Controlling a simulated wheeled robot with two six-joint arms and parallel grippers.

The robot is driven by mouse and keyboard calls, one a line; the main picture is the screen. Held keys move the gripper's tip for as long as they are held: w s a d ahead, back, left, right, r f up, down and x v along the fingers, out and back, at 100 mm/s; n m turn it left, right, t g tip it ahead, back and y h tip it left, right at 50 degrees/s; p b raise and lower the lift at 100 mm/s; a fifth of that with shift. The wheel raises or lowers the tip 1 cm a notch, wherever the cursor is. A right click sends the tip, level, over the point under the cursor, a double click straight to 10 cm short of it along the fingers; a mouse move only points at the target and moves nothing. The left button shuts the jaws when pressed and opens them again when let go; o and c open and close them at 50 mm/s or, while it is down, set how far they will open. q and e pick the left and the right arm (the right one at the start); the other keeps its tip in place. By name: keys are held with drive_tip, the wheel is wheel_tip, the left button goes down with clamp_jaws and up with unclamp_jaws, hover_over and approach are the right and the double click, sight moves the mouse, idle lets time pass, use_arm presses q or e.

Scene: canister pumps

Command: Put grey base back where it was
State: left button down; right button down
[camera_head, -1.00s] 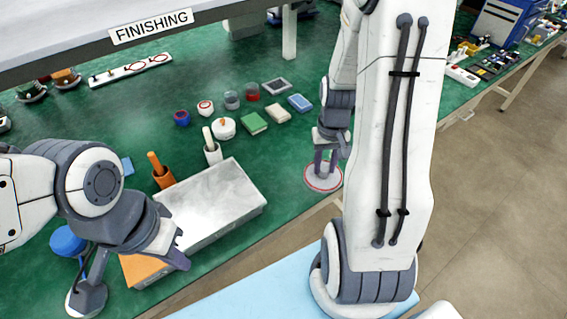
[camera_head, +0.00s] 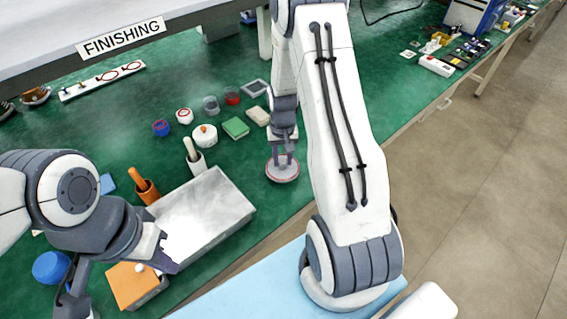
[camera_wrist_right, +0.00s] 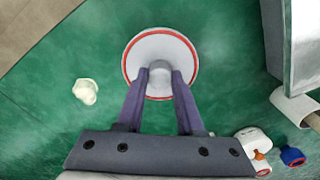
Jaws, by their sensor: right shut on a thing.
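The grey base (camera_head: 282,172) is a round light disc with a red ring around its rim. It is at the right end of the row of small things, by the bench's front edge. My right gripper (camera_head: 282,160) is shut on the central stub of the base. In the right wrist view the base (camera_wrist_right: 133,58) is seen from above with both fingers (camera_wrist_right: 160,80) around its stub. I cannot tell whether it touches the bench. My left gripper (camera_head: 120,276) is at the lower left, fingers spread, above an orange-topped block (camera_head: 130,287).
A large grey metal box (camera_head: 205,205) stands left of the base. Several small pots and blocks, including a green block (camera_head: 236,128), stand behind it. A white knob-like piece (camera_wrist_right: 86,91) lies near the base in the wrist view. Green bench (camera_head: 300,205) shows around the base.

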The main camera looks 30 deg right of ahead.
sight(283, 161)
wheel_tip(283, 161, down, 3)
idle(0.3)
drive_tip(key=shift+f, duration=0.2)
drive_tip(key=c, duration=0.5)
unclamp_jaws()
drive_tip(key=shift+c, duration=0.2)
